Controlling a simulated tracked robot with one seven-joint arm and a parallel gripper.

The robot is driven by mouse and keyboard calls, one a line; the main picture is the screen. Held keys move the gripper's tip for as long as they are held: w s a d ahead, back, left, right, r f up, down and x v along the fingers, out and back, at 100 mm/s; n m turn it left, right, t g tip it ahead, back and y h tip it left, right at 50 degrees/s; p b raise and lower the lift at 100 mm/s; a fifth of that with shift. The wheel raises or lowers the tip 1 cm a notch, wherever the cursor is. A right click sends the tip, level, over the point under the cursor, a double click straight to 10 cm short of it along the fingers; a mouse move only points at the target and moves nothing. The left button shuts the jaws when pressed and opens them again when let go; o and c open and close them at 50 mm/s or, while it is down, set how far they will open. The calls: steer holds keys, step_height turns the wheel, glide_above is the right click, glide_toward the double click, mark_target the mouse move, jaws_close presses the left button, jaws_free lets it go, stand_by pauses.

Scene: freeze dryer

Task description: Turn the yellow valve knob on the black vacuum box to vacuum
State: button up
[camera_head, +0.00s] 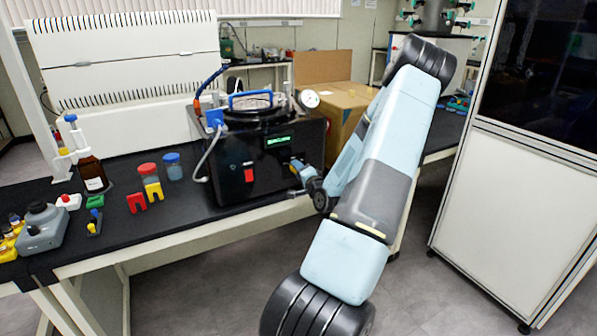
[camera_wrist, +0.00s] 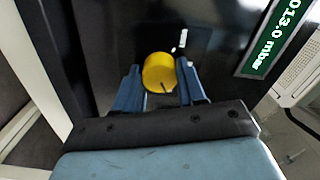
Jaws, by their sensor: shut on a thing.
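The black vacuum box (camera_head: 232,165) stands on the dark bench top, with a green display (camera_head: 278,141) and a red switch (camera_head: 249,174) on its front. The yellow valve knob (camera_wrist: 159,72) is on the box's front face in the wrist view, with a small white mark on the panel just above it. My gripper (camera_wrist: 160,88) is at the front face, with one blue finger on each side of the knob, shut on it. In the head view my gripper (camera_head: 297,170) reaches the right part of the front face and hides the knob. The display (camera_wrist: 274,38) reads 1013.0 mbar in the wrist view.
A brown bottle (camera_head: 91,172), red and blue-lidded jars and a grey canister (camera_head: 42,228) stand on the bench left of the box. A cardboard box (camera_head: 345,105) stands behind it to the right. A white cabinet (camera_head: 510,200) stands at the right.

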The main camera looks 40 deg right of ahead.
steer(key=o, duration=0.8)
steer(key=shift+s+d+f, duration=0.1)
steer(key=shift+s+f, duration=0.05)
steer(key=shift+f, duration=0.1)
steer(key=shift+c, duration=0.2)
steer(key=o, duration=0.3)
steer(key=shift+r, duration=0.15)
steer(key=v, duration=1.3)
steer(key=shift+s+a, duration=0.25)
steer(key=shift+s, duration=0.05)
